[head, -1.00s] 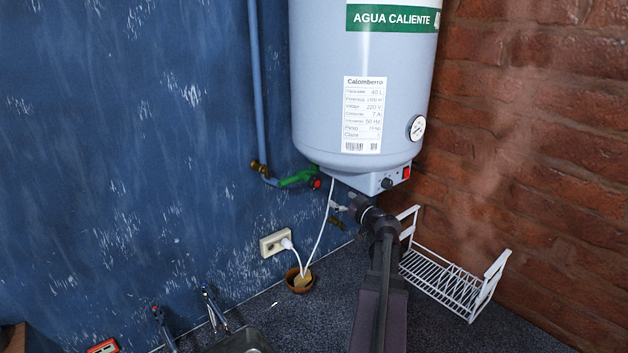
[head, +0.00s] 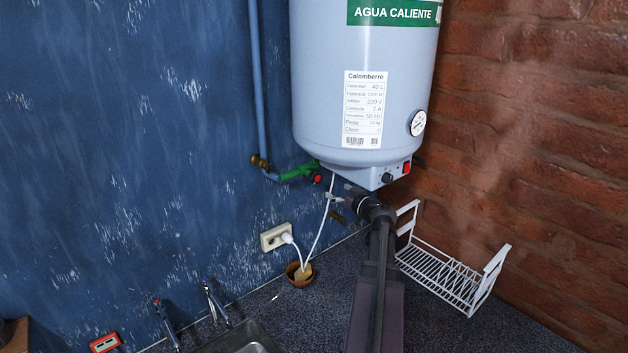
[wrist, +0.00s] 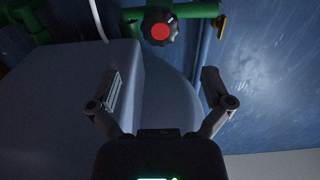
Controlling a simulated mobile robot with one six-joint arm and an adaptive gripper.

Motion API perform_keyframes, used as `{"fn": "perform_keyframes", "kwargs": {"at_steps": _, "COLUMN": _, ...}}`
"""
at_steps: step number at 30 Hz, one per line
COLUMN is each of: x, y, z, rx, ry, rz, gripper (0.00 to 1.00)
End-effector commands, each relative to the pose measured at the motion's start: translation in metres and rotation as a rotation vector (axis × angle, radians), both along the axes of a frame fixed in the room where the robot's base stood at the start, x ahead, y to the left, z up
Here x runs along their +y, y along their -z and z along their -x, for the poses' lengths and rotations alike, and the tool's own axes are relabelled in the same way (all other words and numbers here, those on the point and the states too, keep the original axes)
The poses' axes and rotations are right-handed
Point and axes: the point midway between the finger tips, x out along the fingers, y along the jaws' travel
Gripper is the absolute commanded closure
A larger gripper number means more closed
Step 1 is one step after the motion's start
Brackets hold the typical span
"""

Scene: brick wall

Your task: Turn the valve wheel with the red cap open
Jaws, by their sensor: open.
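The valve wheel (wrist: 147,23) is dark and knobbed, with a round red cap (wrist: 160,32) facing the wrist camera. It sits on a green pipe (wrist: 197,9) near the top of the wrist view. In the head view the red cap (head: 317,179) shows small below the water heater, at the end of the green pipe. My gripper (wrist: 160,78) is open and empty, its fingers spread to either side below the wheel in the wrist view. In the head view my gripper (head: 333,205) is just below and right of the wheel, apart from it.
The water heater (head: 330,100) hangs right above my gripper; its body fills the left of the wrist view. A white cable runs down to a socket (head: 276,238) and a brown bowl (head: 292,270). A white wire rack (head: 450,275) stands at right. A sink (head: 250,340) is at front.

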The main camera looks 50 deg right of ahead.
Motion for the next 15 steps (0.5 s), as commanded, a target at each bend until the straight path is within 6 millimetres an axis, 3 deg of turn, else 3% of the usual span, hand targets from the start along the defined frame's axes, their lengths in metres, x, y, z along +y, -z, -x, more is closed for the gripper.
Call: {"fn": "perform_keyframes", "kwargs": {"at_steps": 15, "x": -0.011, "y": 0.0, "z": -0.079, "rx": 0.0, "ry": -0.001, "rz": 0.0, "gripper": 0.0}}
